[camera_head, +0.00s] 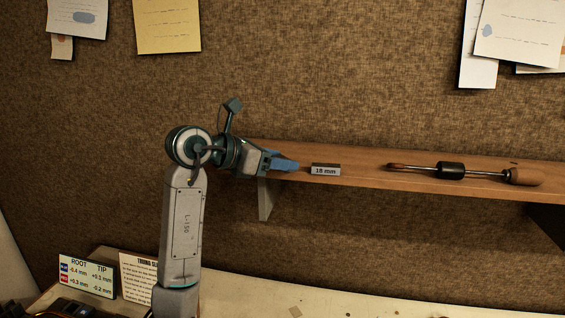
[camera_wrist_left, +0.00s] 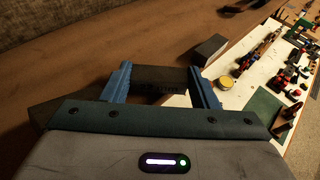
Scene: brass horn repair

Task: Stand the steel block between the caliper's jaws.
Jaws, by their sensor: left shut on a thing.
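My left gripper (camera_head: 290,164) is at the left part of the wooden shelf, its blue fingers pointing right along it. In the left wrist view the fingers (camera_wrist_left: 165,82) are shut on a dark block (camera_wrist_left: 158,76), with faint, unreadable marks on its face. That block does not show in the head view. A small grey steel-looking block marked "18 mm" (camera_head: 325,170) lies on the shelf just right of the fingertips, apart from them. A dark block past the fingertips in the left wrist view (camera_wrist_left: 208,49) appears to be the same one. I see no caliper. My right gripper is out of view.
The shelf (camera_head: 370,180) also bears a long tool with a wooden handle (camera_head: 525,177) farther right. Shelf between block and tool is clear. The pale workbench (camera_head: 350,306) lies below, with a ROOT/TIP sign (camera_head: 86,277) at left. Many small items crowd its surface in the wrist view.

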